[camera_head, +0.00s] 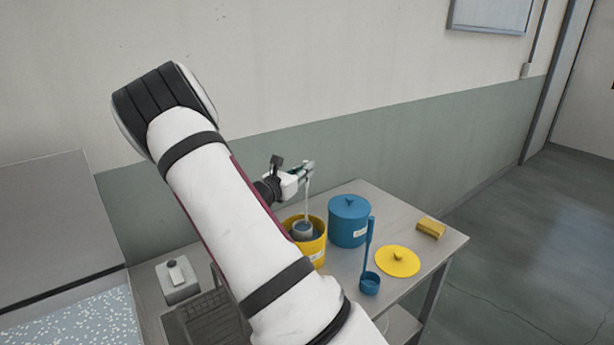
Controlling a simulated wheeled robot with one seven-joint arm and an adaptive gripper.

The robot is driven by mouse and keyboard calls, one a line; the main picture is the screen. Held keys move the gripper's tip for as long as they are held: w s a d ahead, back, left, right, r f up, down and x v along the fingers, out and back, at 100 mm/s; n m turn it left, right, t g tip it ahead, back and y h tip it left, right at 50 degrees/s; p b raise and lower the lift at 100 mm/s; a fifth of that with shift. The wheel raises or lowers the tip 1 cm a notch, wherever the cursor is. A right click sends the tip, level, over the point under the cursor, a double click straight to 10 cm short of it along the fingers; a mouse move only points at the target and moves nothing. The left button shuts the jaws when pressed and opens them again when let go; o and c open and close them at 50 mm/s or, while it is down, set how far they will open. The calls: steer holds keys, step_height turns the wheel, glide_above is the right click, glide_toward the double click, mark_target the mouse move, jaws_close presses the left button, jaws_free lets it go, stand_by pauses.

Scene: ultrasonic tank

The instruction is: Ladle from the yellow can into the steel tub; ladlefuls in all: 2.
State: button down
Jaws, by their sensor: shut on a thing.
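The yellow can (318,247) stands open on the grey table, partly hidden behind my arm. My gripper (306,170) is above the can, shut on the upper end of a pale ladle handle (307,200). The ladle hangs upright, with its grey bowl (303,231) within the can's mouth. I cannot tell whether the bowl holds anything or how full the can is. What looks like the steel tub (129,277) is at the lower left, with a blue, white-speckled surface inside. It is cut off by the picture's edge.
A lidded blue can (348,222) stands right of the yellow can. A blue ladle (369,258), a yellow lid (398,261) and a yellow block (431,228) are farther right. A small grey box (178,281) and a dark grate (201,318) lie between tub and can.

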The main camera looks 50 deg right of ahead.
steer(key=shift+r+p, duration=1.45)
steer(key=shift+r, duration=2.8)
